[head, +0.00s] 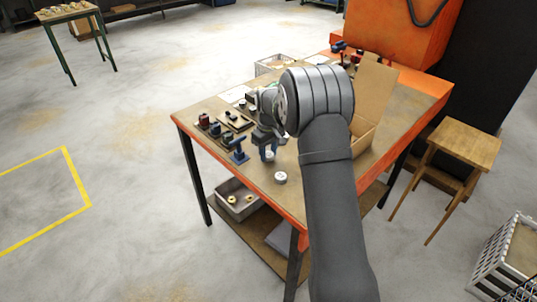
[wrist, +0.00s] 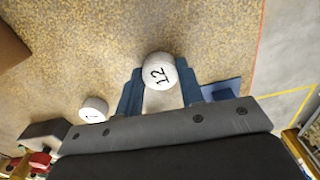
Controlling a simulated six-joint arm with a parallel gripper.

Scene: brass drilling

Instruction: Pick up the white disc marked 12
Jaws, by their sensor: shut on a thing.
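The white disc marked 12 (wrist: 159,72) sits between the two blue fingers of my gripper (wrist: 160,84) in the wrist view, its number facing the camera. My gripper is shut on it. In the head view my gripper (head: 268,152) is over the near left part of the table, with a small white patch between its fingers. I cannot tell there whether the disc is clear of the table top.
Another white disc (wrist: 93,109) lies left of my gripper in the wrist view. A white disc (head: 280,177) lies near the table's front edge. A blue clamp-like tool (head: 238,152) stands to the left. An open cardboard box (head: 372,95) stands right, partly behind my arm.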

